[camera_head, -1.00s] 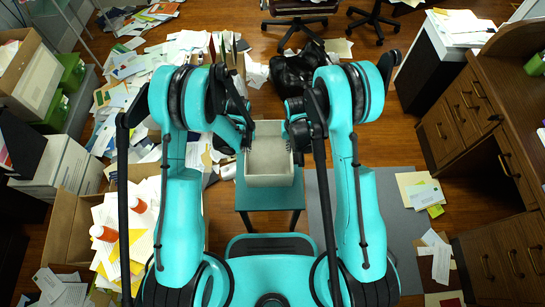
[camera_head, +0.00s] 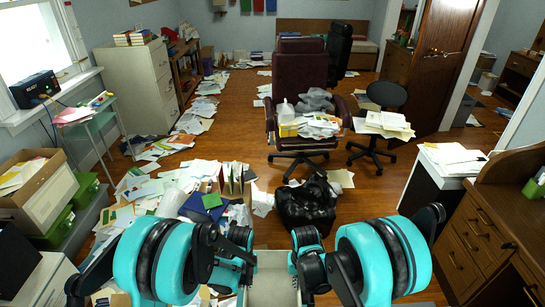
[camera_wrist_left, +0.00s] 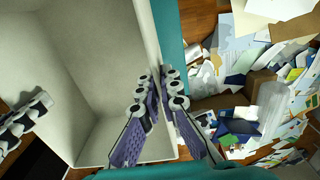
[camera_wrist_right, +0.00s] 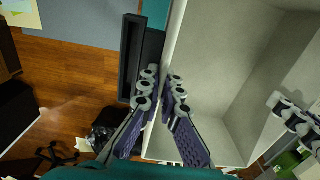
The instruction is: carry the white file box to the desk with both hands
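The white file box (camera_head: 273,284) is at the bottom middle of the head view, between my two grippers, with its near part cut off. It is open-topped and looks empty inside in the left wrist view (camera_wrist_left: 85,60) and the right wrist view (camera_wrist_right: 225,60). My left gripper (camera_head: 238,262) has its fingers (camera_wrist_left: 160,88) on either side of one box wall, closed on it. My right gripper (camera_head: 308,262) has its fingers (camera_wrist_right: 163,85) closed on the opposite wall. A teal surface (camera_wrist_left: 168,30) shows beside the box; whether the box rests on it I cannot tell.
A brown desk with drawers (camera_head: 470,235) stands at the right, beside a white-topped cabinet with papers (camera_head: 452,160). A black bag (camera_head: 308,205), a wheeled chair (camera_head: 300,90) and a stool (camera_head: 385,100) stand ahead. Papers litter the left floor. Bare floor shows around the chairs.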

